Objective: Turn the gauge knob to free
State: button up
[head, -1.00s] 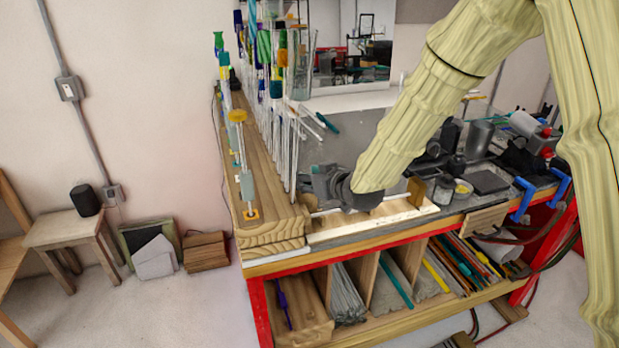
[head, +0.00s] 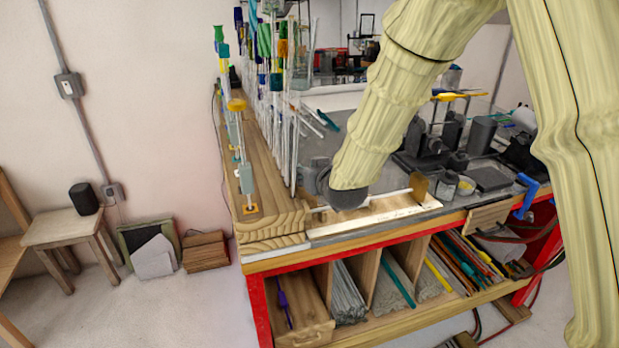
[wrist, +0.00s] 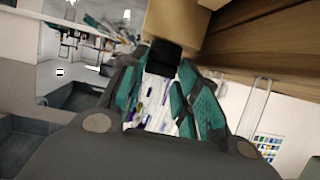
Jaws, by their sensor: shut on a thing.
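In the wrist view, the teal-padded fingers of my gripper (wrist: 168,98) are closed around a short black cylinder (wrist: 163,57), which appears to be the gauge knob. It sits against a tan block (wrist: 178,22). In the head view, my gripper (head: 318,180) is low over the left part of the bench, and my arm hides most of it. The knob cannot be made out there. A pale board (head: 400,212) with a thin light rod and an upright brown block (head: 419,188) lies just right of my gripper. No knob marking is readable.
A wooden rack (head: 262,160) with upright glass rods stands close to the left of my gripper. Dark jars and trays (head: 490,179) stand to the right on the bench. Shelves of rods (head: 400,280) are below. Floor at the left front is open.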

jog(key=shift+m+h, duration=0.4)
jog(key=o, duration=0.7)
jog(key=shift+a, duration=0.1)
jog(key=shift+o, duration=0.2)
jog(key=shift+s, duration=0.1)
jog(key=v, duration=1.1)
jog(key=shift+s, duration=0.4)
